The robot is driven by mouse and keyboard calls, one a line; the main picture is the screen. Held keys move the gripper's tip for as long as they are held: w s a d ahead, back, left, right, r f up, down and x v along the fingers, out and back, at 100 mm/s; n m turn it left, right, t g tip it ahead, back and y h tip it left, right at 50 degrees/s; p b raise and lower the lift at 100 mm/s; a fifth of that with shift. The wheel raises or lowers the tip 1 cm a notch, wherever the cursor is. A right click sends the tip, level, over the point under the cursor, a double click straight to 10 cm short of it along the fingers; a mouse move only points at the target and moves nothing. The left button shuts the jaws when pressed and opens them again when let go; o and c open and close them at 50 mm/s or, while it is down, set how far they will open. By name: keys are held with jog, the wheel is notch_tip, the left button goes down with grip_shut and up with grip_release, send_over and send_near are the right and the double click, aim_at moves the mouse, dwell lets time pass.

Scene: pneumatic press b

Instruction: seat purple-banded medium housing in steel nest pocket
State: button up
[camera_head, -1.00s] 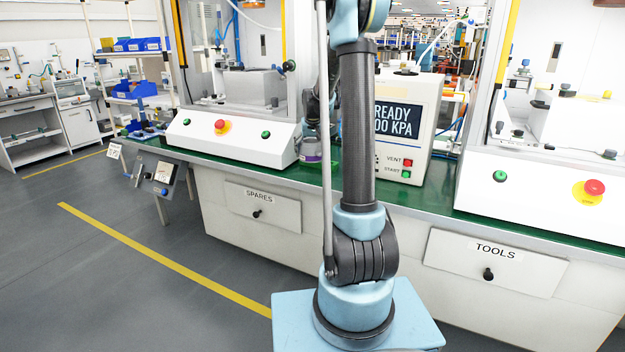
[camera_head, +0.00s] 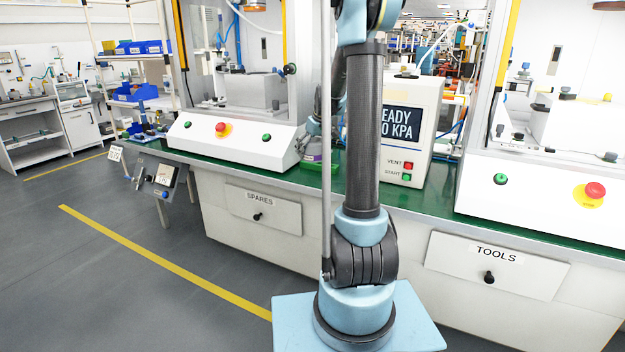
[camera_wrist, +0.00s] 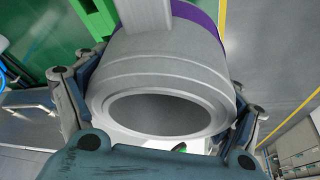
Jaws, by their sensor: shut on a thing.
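The purple-banded housing (camera_wrist: 160,75) is a wide light-grey ring with a dark round opening facing the wrist camera and a purple band (camera_wrist: 200,20) at its far end. My gripper (camera_wrist: 160,115) is shut on it, with one dark finger on each side. In the head view the housing (camera_head: 312,157) is a small, partly hidden shape over the green bench top, behind my arm, with my gripper (camera_head: 308,146) at it. I cannot tell whether it touches the bench. I cannot make out the steel nest pocket in either view.
A white control box (camera_head: 235,143) with buttons stands left of the housing. A white press unit with a screen (camera_head: 408,130) stands to the right. The green bench top (camera_head: 270,172) has a narrow clear strip in front. A green part (camera_wrist: 95,18) shows near the housing in the wrist view.

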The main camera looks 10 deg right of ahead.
aim_at(309, 176)
jog(key=shift+f, duration=4.5)
jog(key=shift+f, duration=0.2)
jog(key=o, duration=1.4)
jog(key=shift+o, duration=0.2)
jog(key=v, duration=1.7)
jog(key=shift+a+r, duration=0.1)
jog(key=shift+a, duration=0.05)
jog(key=s+a+f+m+g+h, duration=0.1)
jog(key=s, duration=1.1)
jog(key=s+a+f+m, duration=0.2)
jog(key=s, duration=0.9)
jog(key=s+f+m, duration=0.1)
jog(key=s+f, duration=0.4)
jog(key=s, duration=0.3)
jog(key=s+f+m+h, duration=0.1)
jog(key=s+f, duration=0.4)
jog(key=s, duration=0.3)
jog(key=shift+s+d+g, duration=0.3)
jog(key=shift+d+g, duration=0.1)
jog(key=shift+d, duration=0.05)
